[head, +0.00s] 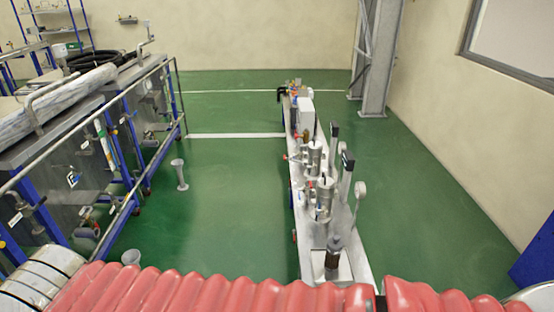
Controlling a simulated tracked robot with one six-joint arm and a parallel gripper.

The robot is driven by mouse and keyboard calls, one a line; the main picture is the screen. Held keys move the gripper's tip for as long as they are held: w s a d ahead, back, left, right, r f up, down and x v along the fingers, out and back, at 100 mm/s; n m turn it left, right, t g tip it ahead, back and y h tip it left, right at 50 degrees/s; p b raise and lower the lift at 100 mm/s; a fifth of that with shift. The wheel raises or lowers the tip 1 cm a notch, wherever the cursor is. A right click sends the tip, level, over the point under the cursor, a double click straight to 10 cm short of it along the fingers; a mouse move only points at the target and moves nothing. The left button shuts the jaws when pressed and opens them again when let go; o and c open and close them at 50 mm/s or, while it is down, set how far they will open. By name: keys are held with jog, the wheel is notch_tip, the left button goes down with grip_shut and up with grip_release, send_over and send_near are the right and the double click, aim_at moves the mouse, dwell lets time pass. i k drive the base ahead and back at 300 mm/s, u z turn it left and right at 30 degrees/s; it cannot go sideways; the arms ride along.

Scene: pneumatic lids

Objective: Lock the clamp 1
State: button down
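A long narrow white bench (366,268) runs away from me right of centre. Two silver cylindrical units (325,197) stand on it, one behind the other, with small red and blue fittings. Beside them on the right stand upright grey levers with dark tips, a nearer one (345,178) and a farther one (333,148). They look like clamp handles. No label shows which one is clamp 1, and I cannot tell whether either clamp is locked. My red ribbed arm sleeve crosses the bottom of the head view and hides the bench's near end. My gripper is not in view.
A round gauge-like disc (360,190) stands on a stem at the bench's right edge. A dark cylindrical part (333,262) stands near its front. Blue-framed tanks with a rail (100,110) fill the left. Green floor (230,200) lies mostly free between, with a grey funnel-shaped stand (180,174).

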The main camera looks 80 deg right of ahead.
aim_at(290, 158)
jog(key=i, duration=0.75)
jog(key=z, duration=2.85)
